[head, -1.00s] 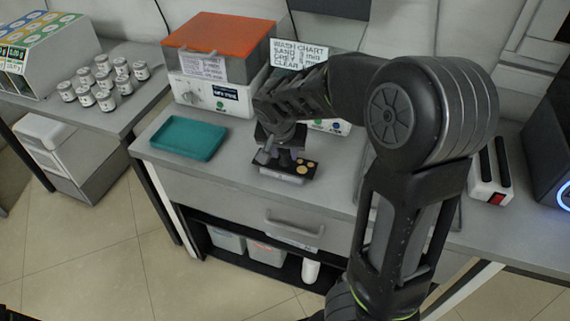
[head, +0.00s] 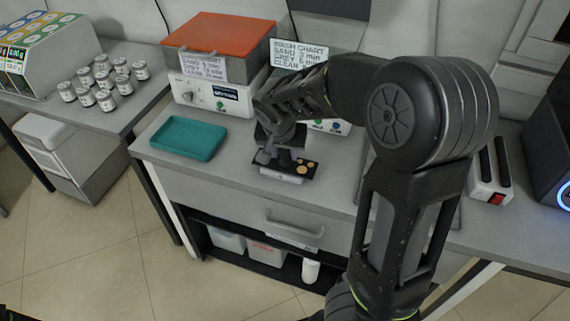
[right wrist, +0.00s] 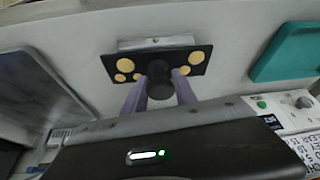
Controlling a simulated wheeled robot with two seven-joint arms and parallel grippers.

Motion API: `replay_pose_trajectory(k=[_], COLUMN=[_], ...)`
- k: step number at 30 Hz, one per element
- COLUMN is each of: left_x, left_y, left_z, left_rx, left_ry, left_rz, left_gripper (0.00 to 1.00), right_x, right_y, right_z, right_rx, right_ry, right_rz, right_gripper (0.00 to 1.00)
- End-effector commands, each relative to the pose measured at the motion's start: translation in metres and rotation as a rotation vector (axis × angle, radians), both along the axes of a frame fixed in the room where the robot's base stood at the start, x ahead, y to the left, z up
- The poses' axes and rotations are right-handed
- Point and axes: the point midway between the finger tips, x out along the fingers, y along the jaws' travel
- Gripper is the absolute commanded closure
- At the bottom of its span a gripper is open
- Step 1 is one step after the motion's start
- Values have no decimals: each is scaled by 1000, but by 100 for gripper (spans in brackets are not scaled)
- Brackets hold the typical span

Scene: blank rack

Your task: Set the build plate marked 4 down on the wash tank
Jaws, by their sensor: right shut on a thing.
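A dark build plate (head: 305,168) with yellow discs is at the front of the bench, below my right gripper (head: 278,155). In the right wrist view the plate (right wrist: 112,62) has a pale metal edge piece, and my gripper (right wrist: 160,86) is shut on its dark round knob. No number on it is readable. I cannot tell whether it touches the bench. The wash chart sign (head: 300,57) stands behind my right arm. A white unit with green and blue marks (head: 332,127), perhaps the wash tank, is mostly hidden by that arm. My left gripper is out of view.
A teal tray (head: 188,138) lies left of the plate. An orange-lidded machine (head: 220,45) stands behind it. Several small jars (head: 104,83) are on the left table. A white device with a red switch (head: 489,185) is at the right. Bare bench lies around the plate.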

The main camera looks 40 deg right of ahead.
Motion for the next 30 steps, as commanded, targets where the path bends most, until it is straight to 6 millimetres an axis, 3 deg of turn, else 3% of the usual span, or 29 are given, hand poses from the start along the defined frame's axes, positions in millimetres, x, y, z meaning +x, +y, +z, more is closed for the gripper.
replay_pose_trajectory(k=[11, 24, 30], left_x=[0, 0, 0], left_y=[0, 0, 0], left_z=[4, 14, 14], left_rx=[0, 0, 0], left_ry=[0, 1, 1], left_rz=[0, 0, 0], left_gripper=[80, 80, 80], right_x=[1, 1, 0], right_y=[0, 0, 0], right_z=[13, 89, 101], right_rx=[1, 1, -1], right_ry=[-4, -5, -2], right_rz=[2, 0, -1], right_gripper=[100, 100, 100])
